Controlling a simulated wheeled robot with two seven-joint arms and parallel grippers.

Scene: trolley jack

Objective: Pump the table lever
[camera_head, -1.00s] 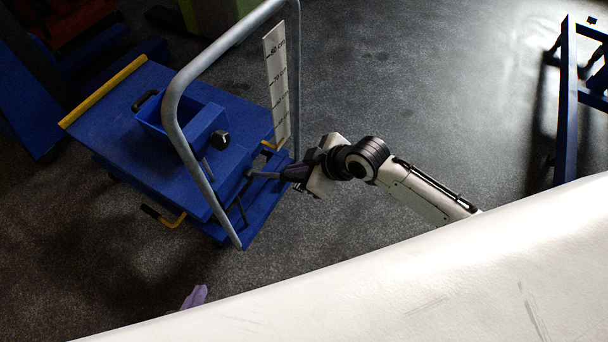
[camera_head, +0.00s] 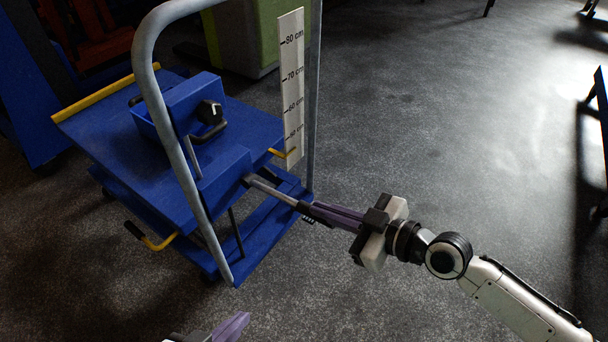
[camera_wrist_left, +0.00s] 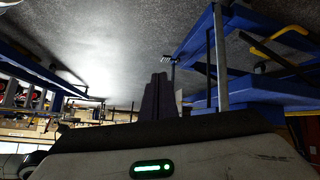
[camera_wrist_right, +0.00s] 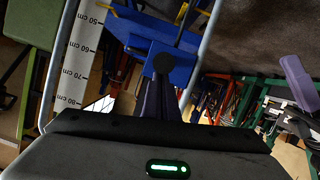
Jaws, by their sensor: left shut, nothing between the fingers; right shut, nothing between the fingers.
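The blue trolley jack (camera_head: 240,120) stands at the left of the head view, with a grey push bar. Its lever (camera_head: 267,189), a thin grey rod, sticks out low toward my right gripper (camera_head: 304,208). A ribbed dark pedal end (camera_wrist_left: 175,57) shows in the left wrist view. My right gripper is shut and empty, its purple fingertips at the lever's outer end; I cannot tell whether they touch. My left gripper (camera_head: 236,324) is shut and empty at the bottom edge, well apart from the lever. It also shows in the right wrist view (camera_wrist_right: 298,80).
A height scale (camera_head: 291,90) stands by the push bar, with a yellow pointer (camera_head: 283,153) near its low end. A blue box with a black knob (camera_head: 209,112) sits on the table top. A blue frame (camera_head: 602,125) is at the right edge. Open floor lies between.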

